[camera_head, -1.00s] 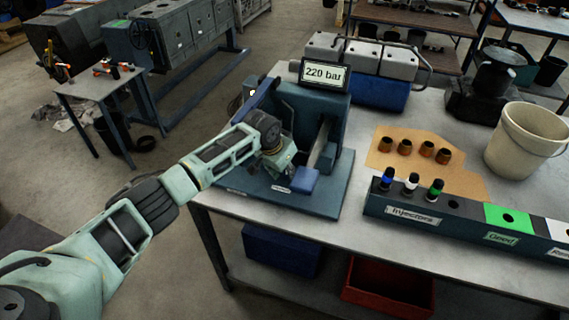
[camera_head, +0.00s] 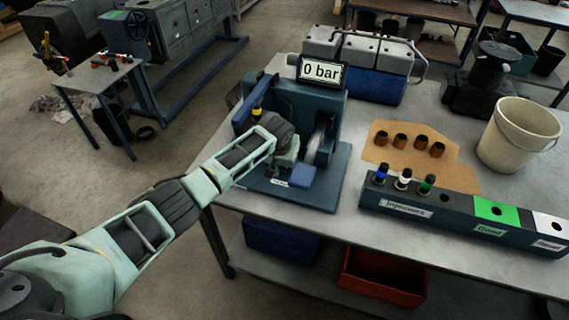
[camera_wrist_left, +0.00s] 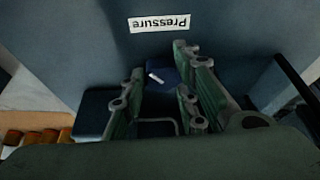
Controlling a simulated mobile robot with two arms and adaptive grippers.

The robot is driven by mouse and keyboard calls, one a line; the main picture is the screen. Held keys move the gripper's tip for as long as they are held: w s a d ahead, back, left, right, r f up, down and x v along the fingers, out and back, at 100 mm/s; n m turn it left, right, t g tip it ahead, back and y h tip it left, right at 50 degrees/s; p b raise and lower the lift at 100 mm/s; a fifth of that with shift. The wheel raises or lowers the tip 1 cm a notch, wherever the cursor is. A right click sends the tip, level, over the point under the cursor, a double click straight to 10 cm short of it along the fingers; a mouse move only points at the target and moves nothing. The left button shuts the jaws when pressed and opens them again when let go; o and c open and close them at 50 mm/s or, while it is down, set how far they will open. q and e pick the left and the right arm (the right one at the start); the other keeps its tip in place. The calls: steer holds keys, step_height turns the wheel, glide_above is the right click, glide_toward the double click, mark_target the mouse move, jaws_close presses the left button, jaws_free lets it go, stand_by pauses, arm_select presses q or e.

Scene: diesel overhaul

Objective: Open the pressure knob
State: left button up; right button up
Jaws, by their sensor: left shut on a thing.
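The teal test stand (camera_head: 335,115) sits on the workbench, and its display (camera_head: 322,72) reads "0 bar". My left gripper (camera_head: 285,160) reaches in from the left to the front of the stand, and hides the knob there in the head view. In the left wrist view, the fingers (camera_wrist_left: 165,100) close around the dark blue pressure knob (camera_wrist_left: 158,77), which carries a white mark. A "Pressure" label (camera_wrist_left: 159,23) appears upside down just beyond it. My right gripper is out of view.
A blue block (camera_head: 300,177) sticks out beside my gripper. To the right are the injector rack (camera_head: 460,217), several brown caps (camera_head: 400,141) on cardboard and a white bucket (camera_head: 518,135). A red crate (camera_head: 383,275) is below the bench.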

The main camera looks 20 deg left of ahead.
arm_select(q)
steer(key=shift+d, duration=0.35)
steer(key=o, duration=1)
steer(key=shift+w+d, duration=0.1)
steer(key=shift+a, duration=0.25)
steer(key=shift+r, duration=0.1)
steer(key=v, duration=1.2)
